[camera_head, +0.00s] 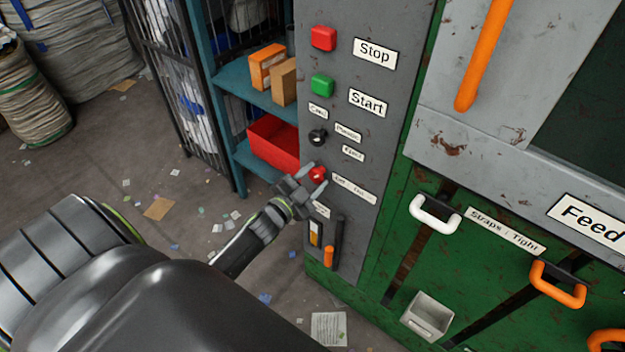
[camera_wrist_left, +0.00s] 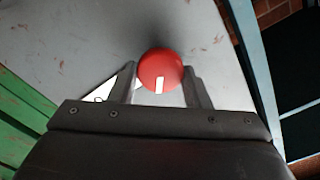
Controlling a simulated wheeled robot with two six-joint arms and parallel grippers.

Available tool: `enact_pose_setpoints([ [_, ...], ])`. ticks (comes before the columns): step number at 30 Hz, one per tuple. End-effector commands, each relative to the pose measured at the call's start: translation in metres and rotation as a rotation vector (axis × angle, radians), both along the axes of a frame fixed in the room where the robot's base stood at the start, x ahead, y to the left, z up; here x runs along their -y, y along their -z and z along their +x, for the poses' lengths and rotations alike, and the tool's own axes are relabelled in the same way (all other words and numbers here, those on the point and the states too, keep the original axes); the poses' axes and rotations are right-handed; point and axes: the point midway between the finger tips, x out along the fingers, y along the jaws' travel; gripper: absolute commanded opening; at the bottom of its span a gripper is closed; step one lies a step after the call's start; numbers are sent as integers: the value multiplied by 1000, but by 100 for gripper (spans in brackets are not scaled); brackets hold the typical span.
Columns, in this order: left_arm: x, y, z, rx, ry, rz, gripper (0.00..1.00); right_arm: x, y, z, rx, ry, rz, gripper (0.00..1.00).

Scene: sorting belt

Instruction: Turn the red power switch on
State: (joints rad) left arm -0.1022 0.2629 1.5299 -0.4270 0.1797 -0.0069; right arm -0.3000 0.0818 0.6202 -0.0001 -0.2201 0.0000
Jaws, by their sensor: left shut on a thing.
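The red power switch (camera_head: 318,174) is a round knob on the grey control panel (camera_head: 350,222), below the small black selector knob. My left gripper (camera_head: 309,177) reaches it from the lower left, and its fingers partly cover it. In the left wrist view the red knob (camera_wrist_left: 160,69) sits between the two fingers of the left gripper (camera_wrist_left: 160,88), which are shut on its sides. A white mark on the knob points toward the gripper's palm. The label beside the switch is too small to read surely. My right gripper is not in view.
Above the switch are a red Stop button (camera_head: 324,38), a green Start button (camera_head: 322,85) and the black selector knob (camera_head: 317,137). An orange-handled lever (camera_head: 328,257) is below. A teal shelf (camera_head: 232,88) with a red bin (camera_head: 273,143) stands close left of the panel.

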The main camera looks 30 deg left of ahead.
Motion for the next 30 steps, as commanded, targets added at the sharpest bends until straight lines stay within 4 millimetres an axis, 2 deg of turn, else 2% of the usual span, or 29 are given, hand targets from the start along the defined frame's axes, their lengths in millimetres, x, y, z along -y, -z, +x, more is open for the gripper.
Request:
enact_pose_setpoints([
  [18, 1, 4, -1, 44, 0, 575, 21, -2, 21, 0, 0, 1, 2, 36],
  [30, 2, 5, -1, 62, 1, 823, 21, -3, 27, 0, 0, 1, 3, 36],
])
